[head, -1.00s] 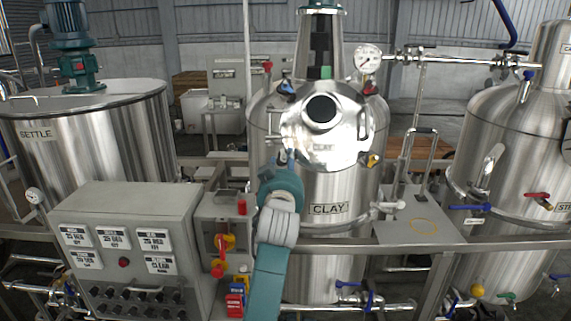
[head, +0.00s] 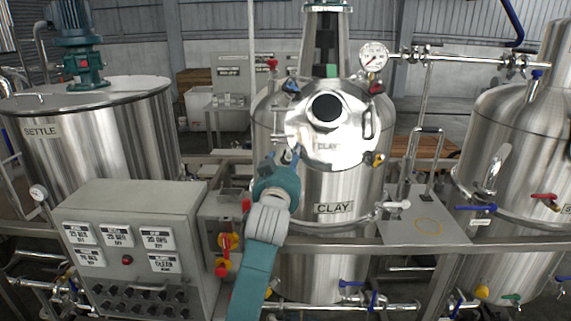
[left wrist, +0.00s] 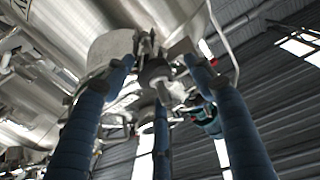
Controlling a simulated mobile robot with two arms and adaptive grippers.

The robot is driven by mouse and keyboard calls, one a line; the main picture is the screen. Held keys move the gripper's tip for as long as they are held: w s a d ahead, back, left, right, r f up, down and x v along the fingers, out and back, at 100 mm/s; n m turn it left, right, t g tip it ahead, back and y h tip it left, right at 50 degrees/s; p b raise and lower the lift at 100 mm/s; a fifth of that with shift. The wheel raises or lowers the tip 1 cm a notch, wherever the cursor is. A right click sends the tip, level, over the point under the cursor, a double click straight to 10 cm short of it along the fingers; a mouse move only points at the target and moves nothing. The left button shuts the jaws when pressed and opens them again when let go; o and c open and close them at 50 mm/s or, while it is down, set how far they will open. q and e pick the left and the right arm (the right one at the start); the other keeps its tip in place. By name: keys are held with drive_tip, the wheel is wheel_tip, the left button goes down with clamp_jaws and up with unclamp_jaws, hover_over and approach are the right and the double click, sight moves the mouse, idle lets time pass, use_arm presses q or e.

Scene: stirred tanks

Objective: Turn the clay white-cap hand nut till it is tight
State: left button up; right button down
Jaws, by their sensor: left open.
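The clay tank (head: 345,240) stands in the middle of the head view, with a shiny round lid (head: 352,145) on its front. My left gripper (head: 287,158) is at the lower left edge of this lid, and its arm comes up from below. No white cap shows clearly; the nut at that spot is hidden by my gripper in the head view. My right gripper is not in view.
Blue-capped (head: 291,86), red-capped (head: 376,87) and yellow-capped (head: 378,159) nuts sit around the lid. A grey control box (head: 130,225) stands left of my arm. A steel rail (head: 420,246) runs before the tank. A pressure gauge (head: 373,57) is above right.

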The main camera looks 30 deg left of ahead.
use_arm(q)
drive_tip(key=v, duration=1.1)
drive_tip(key=shift+s, duration=0.35)
drive_tip(key=shift+d, duration=0.15)
